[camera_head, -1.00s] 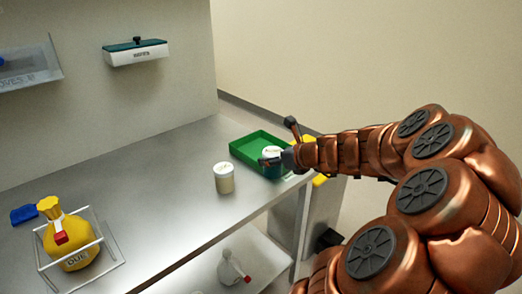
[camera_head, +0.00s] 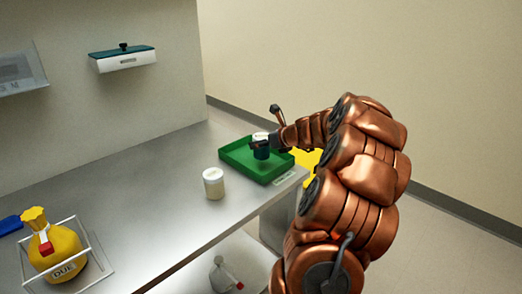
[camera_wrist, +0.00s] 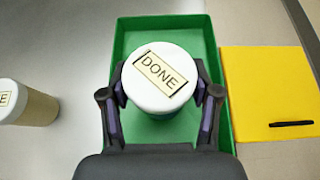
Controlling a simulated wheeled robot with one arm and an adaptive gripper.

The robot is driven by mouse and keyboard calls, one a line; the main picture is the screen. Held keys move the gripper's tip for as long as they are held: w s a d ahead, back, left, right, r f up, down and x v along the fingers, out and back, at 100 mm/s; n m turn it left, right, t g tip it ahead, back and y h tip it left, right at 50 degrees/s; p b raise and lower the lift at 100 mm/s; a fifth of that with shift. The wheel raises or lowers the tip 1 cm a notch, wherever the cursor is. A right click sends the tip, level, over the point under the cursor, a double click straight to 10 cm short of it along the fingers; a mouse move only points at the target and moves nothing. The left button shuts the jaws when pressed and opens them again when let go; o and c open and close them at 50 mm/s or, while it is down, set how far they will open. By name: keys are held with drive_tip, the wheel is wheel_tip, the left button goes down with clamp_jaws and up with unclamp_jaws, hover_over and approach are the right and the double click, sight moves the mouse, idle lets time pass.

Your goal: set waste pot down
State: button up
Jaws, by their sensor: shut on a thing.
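The waste pot (camera_wrist: 152,62) has a white lid with a label reading DONE. It is between the fingers of my gripper (camera_wrist: 161,100), which is shut on it. In the head view the pot (camera_head: 261,150) shows a white top and dark body, upright over the green tray (camera_head: 240,158). The tray (camera_wrist: 125,45) surrounds the pot in the wrist view. I cannot tell whether the pot's base touches the tray floor. A second white-lidded pot (camera_head: 213,184) stands on the bench left of the tray, and shows at the left edge of the wrist view (camera_wrist: 28,103).
A yellow sheet (camera_wrist: 265,95) with a black pen (camera_wrist: 291,124) lies right of the tray. A wash bottle (camera_head: 222,275) sits on the lower shelf.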

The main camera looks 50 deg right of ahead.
sight(261, 149)
drive_tip(key=shift+w+d, duration=0.35)
drive_tip(key=shift+w, duration=0.05)
drive_tip(key=shift+f+b, duration=0.5)
drive_tip(key=shift+f, duration=1.25)
drive_tip(key=shift+f, duration=0.15)
drive_tip(key=o, duration=1.3)
